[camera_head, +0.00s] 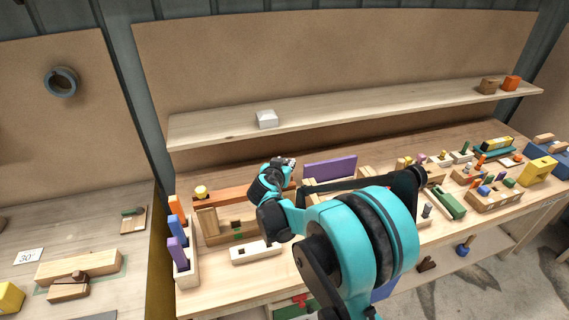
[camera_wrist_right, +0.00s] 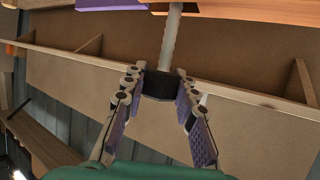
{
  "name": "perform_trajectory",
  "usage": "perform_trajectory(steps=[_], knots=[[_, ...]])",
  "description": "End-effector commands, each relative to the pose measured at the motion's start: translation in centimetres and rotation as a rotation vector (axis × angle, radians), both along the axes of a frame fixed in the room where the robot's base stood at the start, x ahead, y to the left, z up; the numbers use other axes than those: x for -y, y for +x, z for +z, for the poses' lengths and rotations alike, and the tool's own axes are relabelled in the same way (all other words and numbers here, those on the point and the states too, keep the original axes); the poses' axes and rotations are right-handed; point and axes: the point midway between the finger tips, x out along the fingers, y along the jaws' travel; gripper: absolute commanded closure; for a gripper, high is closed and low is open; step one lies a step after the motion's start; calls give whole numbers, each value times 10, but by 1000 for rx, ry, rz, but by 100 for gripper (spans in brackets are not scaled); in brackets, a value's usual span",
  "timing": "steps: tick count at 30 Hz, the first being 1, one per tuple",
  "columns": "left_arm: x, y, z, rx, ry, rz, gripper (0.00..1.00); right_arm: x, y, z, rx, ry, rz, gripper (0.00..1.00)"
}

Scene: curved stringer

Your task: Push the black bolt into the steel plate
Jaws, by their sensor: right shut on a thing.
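My right gripper (camera_wrist_right: 158,86) is shut on a black bolt head (camera_wrist_right: 160,88) in the right wrist view. A pale, ridged shank (camera_wrist_right: 173,45) runs from the head up past the top edge, where its tip is out of sight. In the head view my right gripper (camera_head: 288,164) is small, at the back of the bench beside an orange-brown beam (camera_head: 235,194). The bolt is too small to make out there. I cannot pick out the steel plate in either view. My left gripper is in neither view.
A purple panel (camera_head: 330,167) stands right of the gripper. A rack of coloured blocks (camera_head: 187,273) stands at the bench's left end, and several small parts crowd the right end. A shelf (camera_head: 365,111) with a white box (camera_head: 266,119) runs above the bench.

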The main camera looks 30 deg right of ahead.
Motion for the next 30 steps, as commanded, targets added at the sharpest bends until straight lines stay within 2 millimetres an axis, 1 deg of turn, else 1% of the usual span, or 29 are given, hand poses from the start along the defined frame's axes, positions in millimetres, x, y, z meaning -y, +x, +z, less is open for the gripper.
perform_trajectory(steps=[30], knots=[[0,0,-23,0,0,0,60,0,0,-27,0,0,0,100]])
